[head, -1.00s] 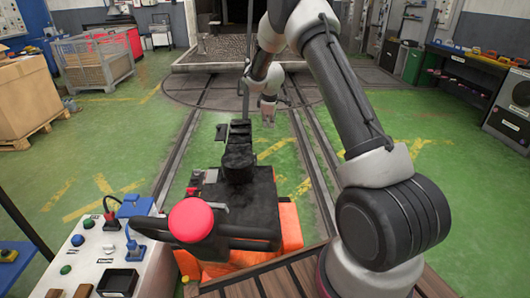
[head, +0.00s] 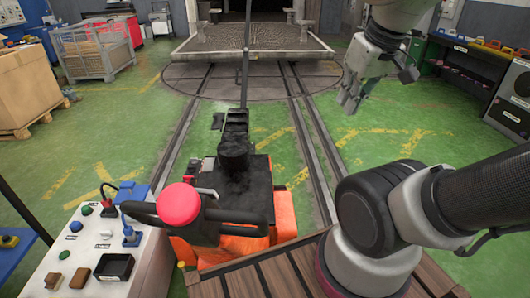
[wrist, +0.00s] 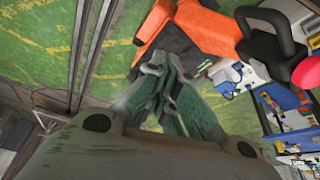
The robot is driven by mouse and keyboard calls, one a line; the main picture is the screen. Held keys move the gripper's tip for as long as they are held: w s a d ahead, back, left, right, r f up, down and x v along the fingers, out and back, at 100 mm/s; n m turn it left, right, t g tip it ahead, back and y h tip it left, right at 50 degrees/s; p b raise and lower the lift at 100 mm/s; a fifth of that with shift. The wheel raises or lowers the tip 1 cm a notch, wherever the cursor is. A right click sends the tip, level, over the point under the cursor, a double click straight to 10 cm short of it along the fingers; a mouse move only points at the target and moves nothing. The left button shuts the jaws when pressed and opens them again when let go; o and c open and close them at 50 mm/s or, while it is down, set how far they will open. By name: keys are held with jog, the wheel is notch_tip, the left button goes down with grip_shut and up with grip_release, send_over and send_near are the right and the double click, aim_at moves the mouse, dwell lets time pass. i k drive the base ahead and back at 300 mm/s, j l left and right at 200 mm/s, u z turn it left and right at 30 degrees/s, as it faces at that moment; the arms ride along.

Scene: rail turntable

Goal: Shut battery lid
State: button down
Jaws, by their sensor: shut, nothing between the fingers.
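The orange vehicle (head: 284,205) stands on the rails, with a dark flat cover (head: 247,190) on top that looks like the battery lid. The cover appears to lie flat, but I cannot tell whether it is fully shut. In the wrist view the vehicle's orange body (wrist: 207,28) and a dark panel (wrist: 185,50) show beyond the fingers. My gripper (head: 347,103) is in the air to the right of and beyond the vehicle, clear of it. It is shut and empty; its closed fingers also show in the wrist view (wrist: 160,80).
A black handle bar with a red knob (head: 179,204) stands at the vehicle's near end. A white control box (head: 104,245) with buttons and plugs is at the left. A thin upright pole (head: 245,75) rises beyond the vehicle. Green floor right of the rails is clear.

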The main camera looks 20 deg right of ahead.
aim_at(246, 191)
jog(key=l+u, duration=0.1)
jog(key=l, duration=0.3)
jog(key=k+l, duration=0.15)
jog(key=l, duration=0.3)
jog(key=k+l+u, duration=0.15)
jog(key=l, duration=0.25)
jog(key=i+l+u, duration=0.1)
jog(key=l, duration=0.2)
jog(key=i+l, duration=0.15)
jog(key=l, duration=0.2)
jog(key=i+l+u, duration=0.15)
jog(key=l, duration=0.15)
jog(key=l+u, duration=0.1)
jog(key=l, duration=0.25)
jog(key=i+l, duration=0.45)
